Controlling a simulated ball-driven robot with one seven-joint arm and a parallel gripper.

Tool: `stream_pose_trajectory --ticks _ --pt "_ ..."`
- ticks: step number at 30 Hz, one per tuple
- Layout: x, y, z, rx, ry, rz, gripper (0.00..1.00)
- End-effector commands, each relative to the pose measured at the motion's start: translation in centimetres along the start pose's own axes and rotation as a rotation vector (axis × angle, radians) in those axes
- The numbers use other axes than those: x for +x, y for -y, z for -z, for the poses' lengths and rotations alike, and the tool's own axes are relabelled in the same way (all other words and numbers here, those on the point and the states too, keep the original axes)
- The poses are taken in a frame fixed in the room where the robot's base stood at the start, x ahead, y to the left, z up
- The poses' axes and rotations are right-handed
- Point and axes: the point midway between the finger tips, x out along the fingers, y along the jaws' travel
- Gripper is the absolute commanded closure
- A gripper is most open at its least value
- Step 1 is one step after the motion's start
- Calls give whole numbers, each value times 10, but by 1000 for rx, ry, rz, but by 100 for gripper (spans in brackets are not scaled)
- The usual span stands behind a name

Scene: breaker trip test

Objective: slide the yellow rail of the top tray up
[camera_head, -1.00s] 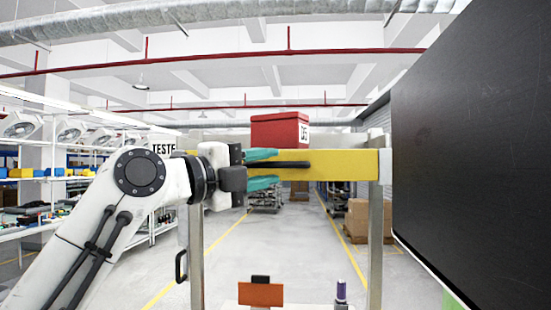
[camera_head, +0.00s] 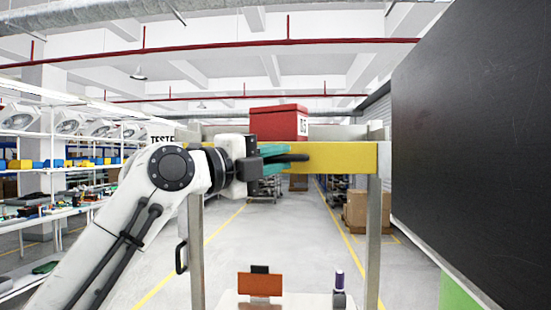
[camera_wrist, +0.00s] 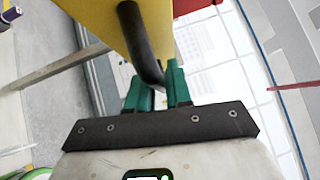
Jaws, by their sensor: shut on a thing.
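The yellow rail (camera_head: 345,157) spans the front of the top tray at the upper middle of the head view, level between two grey posts. A black bar handle (camera_head: 298,158) sticks out from its face. My gripper (camera_head: 280,160) reaches in from the left, its teal fingers shut on the handle. In the wrist view, the handle (camera_wrist: 137,35) curves down from the yellow rail (camera_wrist: 95,18) and passes between the fingertips (camera_wrist: 160,82). The fingers hide part of the handle and the rail's left part.
A red box (camera_head: 279,123) with a label sits on the tray above the rail. A large dark panel (camera_head: 470,140) stands close on the right. Below are an orange plate (camera_head: 260,284) and a purple-topped bottle (camera_head: 339,283). Shelves (camera_head: 60,180) stand at the left.

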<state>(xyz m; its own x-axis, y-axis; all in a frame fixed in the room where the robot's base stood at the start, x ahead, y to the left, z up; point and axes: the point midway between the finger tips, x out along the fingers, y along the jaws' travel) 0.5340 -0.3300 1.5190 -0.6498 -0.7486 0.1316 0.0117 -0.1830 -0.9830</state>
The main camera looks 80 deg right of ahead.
Motion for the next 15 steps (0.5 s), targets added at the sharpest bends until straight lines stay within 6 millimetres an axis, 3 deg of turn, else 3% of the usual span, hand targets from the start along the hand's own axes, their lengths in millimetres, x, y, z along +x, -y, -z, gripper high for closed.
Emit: stream_pose_trajectory --ticks 11,15 --pt "0 -1 0 -1 0 -1 100" --pt "1 10 -1 1 0 -3 100"
